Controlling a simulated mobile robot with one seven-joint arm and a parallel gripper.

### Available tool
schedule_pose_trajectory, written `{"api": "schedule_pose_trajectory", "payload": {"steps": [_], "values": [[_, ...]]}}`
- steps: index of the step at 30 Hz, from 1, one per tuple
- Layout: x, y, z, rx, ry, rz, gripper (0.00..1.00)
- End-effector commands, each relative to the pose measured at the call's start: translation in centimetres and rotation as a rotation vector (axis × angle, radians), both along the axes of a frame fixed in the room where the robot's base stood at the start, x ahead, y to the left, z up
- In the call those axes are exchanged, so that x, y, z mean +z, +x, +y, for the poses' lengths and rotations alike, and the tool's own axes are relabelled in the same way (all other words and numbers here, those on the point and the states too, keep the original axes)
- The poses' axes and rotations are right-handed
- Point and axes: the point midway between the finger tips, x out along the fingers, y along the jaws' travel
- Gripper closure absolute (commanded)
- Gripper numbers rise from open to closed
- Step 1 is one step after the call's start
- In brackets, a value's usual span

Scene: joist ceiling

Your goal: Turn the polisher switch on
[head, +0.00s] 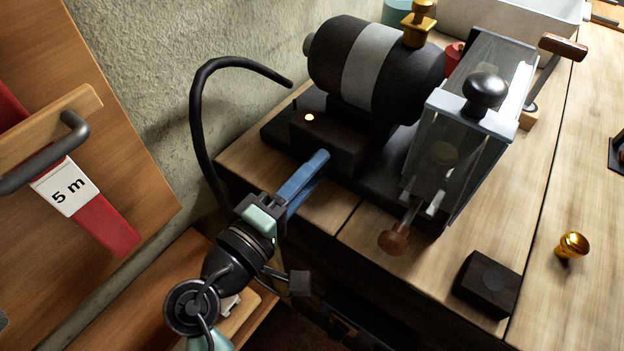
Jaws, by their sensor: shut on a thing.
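The polisher (372,62) is a black motor with a grey band, standing on a dark base at the back of the bench. Its dark switch box (325,143) sits at the front left of that base, with a small lamp (309,117) glowing on top. My gripper (318,160) reaches up from the lower left, its blue fingers close together and their tips at the front face of the box. The fingers are shut on the switch there. The switch itself is hidden by the fingertips, so its position cannot be told.
A clear guard box (465,130) with a black knob stands right of the motor. A wooden-handled lever (562,47) is behind it. A black block (487,284) and a brass knob (571,245) are on the right bench. A black cable (197,125) arches left of the polisher.

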Motion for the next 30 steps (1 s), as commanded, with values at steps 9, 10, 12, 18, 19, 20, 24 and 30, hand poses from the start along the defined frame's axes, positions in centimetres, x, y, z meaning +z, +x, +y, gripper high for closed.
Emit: {"api": "schedule_pose_trajectory", "payload": {"steps": [9, 10, 12, 18, 19, 20, 24, 30], "values": [[-0.26, -0.02, 0.04, 0.0, 0.113, -0.081, 1.0], [-0.25, -0.02, 0.04, 0.0, 0.119, -0.084, 1.0], [-0.23, -0.02, 0.04, 0.0, 0.13, -0.092, 1.0], [-0.17, -0.02, 0.04, 0.0, 0.144, -0.101, 1.0], [-0.17, -0.02, 0.04, 0.0, 0.144, -0.101, 1.0], [-0.16, -0.02, 0.04, 0.0, 0.145, -0.102, 1.0], [-0.16, -0.02, 0.04, 0.0, 0.144, -0.101, 1.0], [-0.16, -0.01, 0.03, 0.0, 0.144, -0.101, 0.41]]}}
